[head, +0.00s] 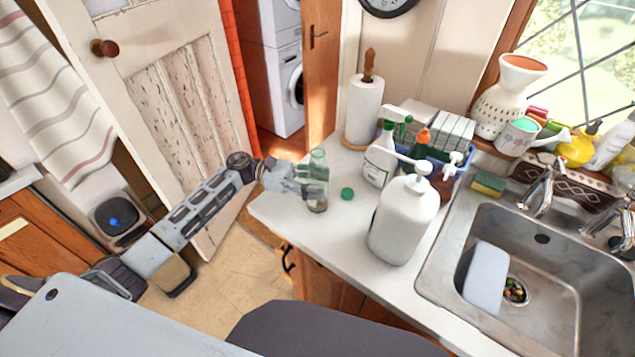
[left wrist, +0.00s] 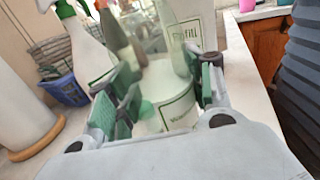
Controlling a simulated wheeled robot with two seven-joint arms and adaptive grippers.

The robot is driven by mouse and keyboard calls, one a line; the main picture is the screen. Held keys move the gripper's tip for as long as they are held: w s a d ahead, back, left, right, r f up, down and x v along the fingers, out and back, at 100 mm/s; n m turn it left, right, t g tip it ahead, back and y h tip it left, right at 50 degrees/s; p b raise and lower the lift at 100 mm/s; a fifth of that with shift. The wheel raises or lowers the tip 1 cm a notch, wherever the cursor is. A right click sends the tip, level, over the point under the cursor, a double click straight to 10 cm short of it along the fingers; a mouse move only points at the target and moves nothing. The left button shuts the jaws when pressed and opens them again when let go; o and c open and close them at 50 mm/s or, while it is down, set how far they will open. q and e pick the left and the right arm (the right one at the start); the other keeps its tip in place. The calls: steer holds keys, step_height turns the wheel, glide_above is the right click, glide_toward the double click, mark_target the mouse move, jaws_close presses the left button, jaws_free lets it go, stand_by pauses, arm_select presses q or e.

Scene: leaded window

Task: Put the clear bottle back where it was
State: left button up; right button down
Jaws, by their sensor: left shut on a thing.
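The clear bottle (head: 318,163) stands upright at the left end of the white countertop, close to its edge, in the head view. My left gripper (head: 312,190) comes in from the left and is shut around the bottle's body. The bottle's bottom appears to be at the counter surface; I cannot tell whether it touches. In the left wrist view the gripper's green-padded fingers (left wrist: 165,95) stand on both sides of the see-through bottle, whose outline is hard to make out. My right gripper is not in view.
A green lid (head: 347,193) lies just right of the bottle. A large white pump bottle (head: 403,222), a spray bottle (head: 379,160) and a paper towel roll (head: 364,112) stand further right and behind. The sink (head: 450,250) is at the right. Bare counter (head: 345,235) lies in front.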

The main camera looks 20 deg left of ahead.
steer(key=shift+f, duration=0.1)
arm_select(q)
steer(key=o, duration=1.1)
steer(key=shift+c, duration=0.2)
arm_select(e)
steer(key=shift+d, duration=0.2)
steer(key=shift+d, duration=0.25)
arm_select(q)
steer(key=shift+r, duration=0.15)
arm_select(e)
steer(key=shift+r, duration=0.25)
arm_select(q)
steer(key=a, duration=0.3)
steer(key=a+b, duration=0.1)
steer(key=a, duration=0.1)
steer(key=shift+s+a+f, duration=0.1)
steer(key=shift+a+f, duration=0.1)
steer(key=shift+a, duration=0.2)
steer(key=a+b, duration=0.1)
steer(key=a, duration=0.5)
steer(key=shift+s+a+r+b, duration=0.15)
steer(key=shift+b, duration=0.25)
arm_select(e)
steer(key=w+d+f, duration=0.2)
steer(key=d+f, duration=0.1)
